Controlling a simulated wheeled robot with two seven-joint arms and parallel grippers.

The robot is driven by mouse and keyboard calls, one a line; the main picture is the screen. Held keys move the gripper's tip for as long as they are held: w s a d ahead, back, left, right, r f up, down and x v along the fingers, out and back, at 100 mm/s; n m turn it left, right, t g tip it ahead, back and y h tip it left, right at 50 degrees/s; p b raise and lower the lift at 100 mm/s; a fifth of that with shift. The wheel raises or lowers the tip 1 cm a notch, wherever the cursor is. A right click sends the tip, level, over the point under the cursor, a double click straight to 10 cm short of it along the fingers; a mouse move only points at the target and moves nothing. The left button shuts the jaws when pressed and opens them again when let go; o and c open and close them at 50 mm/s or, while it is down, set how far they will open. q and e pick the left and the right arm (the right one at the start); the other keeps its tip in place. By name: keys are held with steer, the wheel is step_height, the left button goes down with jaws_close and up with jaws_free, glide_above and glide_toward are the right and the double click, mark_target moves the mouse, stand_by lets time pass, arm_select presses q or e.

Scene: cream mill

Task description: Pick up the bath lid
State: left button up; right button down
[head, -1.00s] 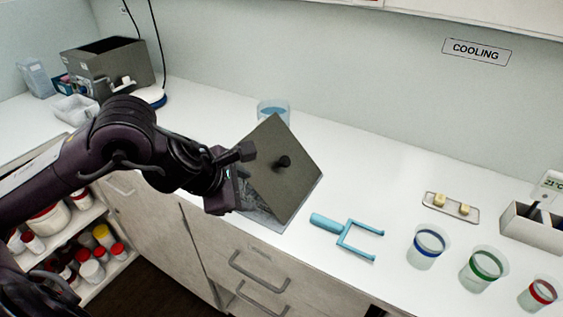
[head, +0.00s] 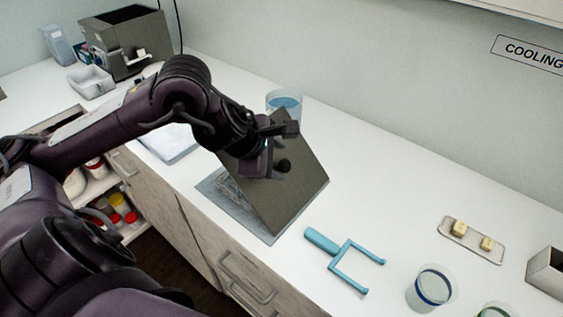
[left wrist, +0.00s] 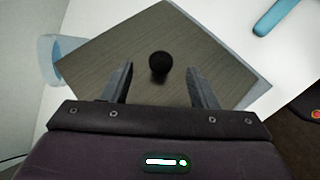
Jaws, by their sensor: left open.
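The bath lid (head: 296,200) is a dark grey square plate with a round black knob (head: 284,166). It stands over a grey mat or tray (head: 262,235) on the counter and looks tilted in the head view; what holds it up is hidden. My left gripper (head: 279,152) is open and empty at the knob, covering part of the lid's upper left. In the left wrist view the lid (left wrist: 205,62) fills the middle. The knob (left wrist: 160,65) sits between the spread fingertips (left wrist: 160,75), with a gap on both sides. My right gripper is out of view.
A clear beaker with blue liquid (head: 284,103) stands close behind the lid. A blue forked tool (head: 345,262) lies to its right. A blue-banded cup (head: 431,289) and a small tray with pale cubes (head: 472,241) are farther right. A grey metal box (head: 128,40) stands back left.

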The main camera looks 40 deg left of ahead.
mark_target(286, 164)
arm_select(q)
steer(key=shift+p+x, duration=0.45)
steer(key=shift+x, duration=0.35)
steer(key=x, duration=0.2)
steer(key=shift+w+d+f, duration=0.15)
steer(key=shift+w+f, duration=0.05)
steer(key=shift+f, duration=0.1)
steer(key=shift+w+f, duration=0.25)
steer(key=shift+f, duration=0.25)
steer(key=shift+r, duration=0.1)
steer(key=c, duration=1)
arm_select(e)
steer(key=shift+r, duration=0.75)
